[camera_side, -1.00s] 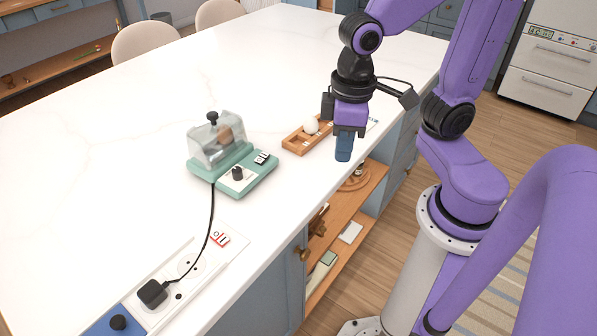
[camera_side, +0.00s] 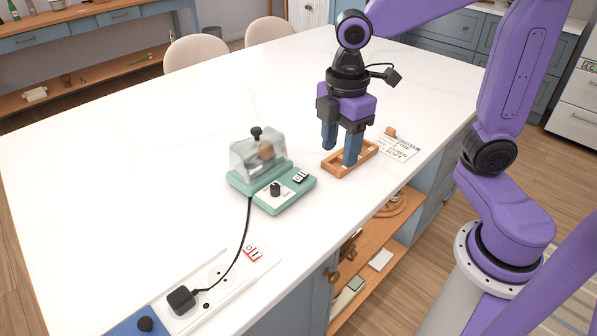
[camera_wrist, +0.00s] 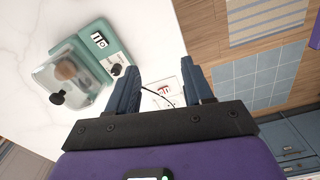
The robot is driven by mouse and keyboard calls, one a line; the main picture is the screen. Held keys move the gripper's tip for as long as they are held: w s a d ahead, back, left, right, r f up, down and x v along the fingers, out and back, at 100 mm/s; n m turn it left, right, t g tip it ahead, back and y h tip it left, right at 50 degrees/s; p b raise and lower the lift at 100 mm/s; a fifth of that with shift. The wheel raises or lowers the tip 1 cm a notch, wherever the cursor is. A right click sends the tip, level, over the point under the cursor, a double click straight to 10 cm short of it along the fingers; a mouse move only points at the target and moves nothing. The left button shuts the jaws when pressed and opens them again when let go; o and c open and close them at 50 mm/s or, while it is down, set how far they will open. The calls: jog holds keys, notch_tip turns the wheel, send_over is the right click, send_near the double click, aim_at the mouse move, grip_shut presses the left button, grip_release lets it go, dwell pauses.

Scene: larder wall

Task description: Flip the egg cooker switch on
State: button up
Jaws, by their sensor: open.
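The egg cooker (camera_side: 262,176) stands on the white counter, a pale green base with a clear lid and a brown egg inside. Its small black-and-white switch (camera_side: 300,177) is on the base's right part, behind the black knob (camera_side: 275,189). I cannot tell which way the switch is tipped. My gripper (camera_side: 340,154) is open and empty, above the wooden tray to the right of the cooker, fingers pointing down. In the wrist view the cooker (camera_wrist: 110,88) is left of my open fingers (camera_wrist: 163,78), with its switch (camera_wrist: 98,40) unobstructed at upper left.
The wooden tray (camera_side: 337,172) is partly hidden by my fingers. A written card (camera_side: 398,148) lies right of it. A power strip (camera_side: 222,276) with a red-marked switch (camera_side: 253,253) and black plug (camera_side: 181,299) lies at the front, its cord reaching the cooker. The counter behind is clear.

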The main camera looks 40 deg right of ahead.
aim_at(297, 178)
jog(key=w+d+r+n, duration=0.2)
jog(key=w+n, duration=0.1)
jog(key=w, duration=1)
notch_tip(297, 178, down, 17)
jog(key=shift+d+f, duration=0.1)
jog(key=shift+f, duration=0.05)
grip_shut()
